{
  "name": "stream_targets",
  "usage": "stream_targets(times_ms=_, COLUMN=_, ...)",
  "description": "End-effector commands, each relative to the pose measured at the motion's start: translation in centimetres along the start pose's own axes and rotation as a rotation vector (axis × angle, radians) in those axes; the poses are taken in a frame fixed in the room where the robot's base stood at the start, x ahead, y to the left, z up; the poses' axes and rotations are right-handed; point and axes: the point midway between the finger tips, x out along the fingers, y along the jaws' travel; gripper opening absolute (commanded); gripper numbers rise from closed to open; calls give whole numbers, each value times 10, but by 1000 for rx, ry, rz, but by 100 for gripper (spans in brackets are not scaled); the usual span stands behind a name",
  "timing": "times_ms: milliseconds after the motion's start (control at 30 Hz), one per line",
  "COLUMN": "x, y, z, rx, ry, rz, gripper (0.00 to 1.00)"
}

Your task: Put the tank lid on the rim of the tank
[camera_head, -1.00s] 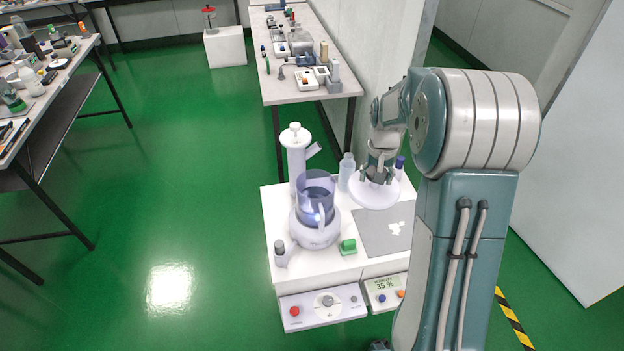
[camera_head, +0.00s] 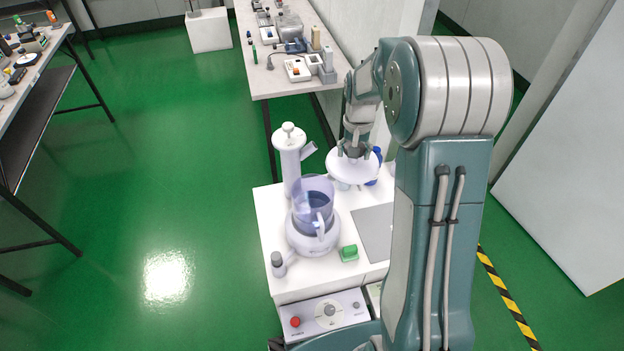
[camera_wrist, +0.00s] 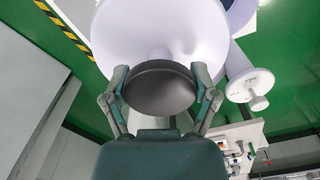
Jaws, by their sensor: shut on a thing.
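The tank (camera_head: 313,207) is a see-through violet cylinder with a handle, standing upright on a round white base. Its open top faces up, with no lid on it. My gripper (camera_head: 355,153) is shut on the tank lid (camera_head: 350,170), a pale round disc held roughly level, up and to the right of the tank, apart from it. In the wrist view my gripper's fingers (camera_wrist: 160,82) close around a dark round piece on top of the white lid (camera_wrist: 160,28). Part of the violet tank (camera_wrist: 238,14) shows past the lid at the upper right.
A tall white column (camera_head: 289,160) stands behind the tank. A green block (camera_head: 349,253), a small grey-capped bottle (camera_head: 278,264) and a grey mat (camera_head: 374,230) are on the white bench (camera_head: 265,220). A control box (camera_head: 328,314) is in front. Bottles behind the lid are partly hidden.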

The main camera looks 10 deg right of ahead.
Motion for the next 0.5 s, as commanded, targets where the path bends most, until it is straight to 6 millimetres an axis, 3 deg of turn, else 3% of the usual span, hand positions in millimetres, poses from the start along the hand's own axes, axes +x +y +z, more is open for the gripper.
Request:
stream_targets(times_ms=233, x=24, y=-56, z=4, rx=-5, ry=0, rz=1, gripper=26)
stream_targets(times_ms=500, x=67, y=-89, z=6, rx=-3, ry=0, rz=1, gripper=26)
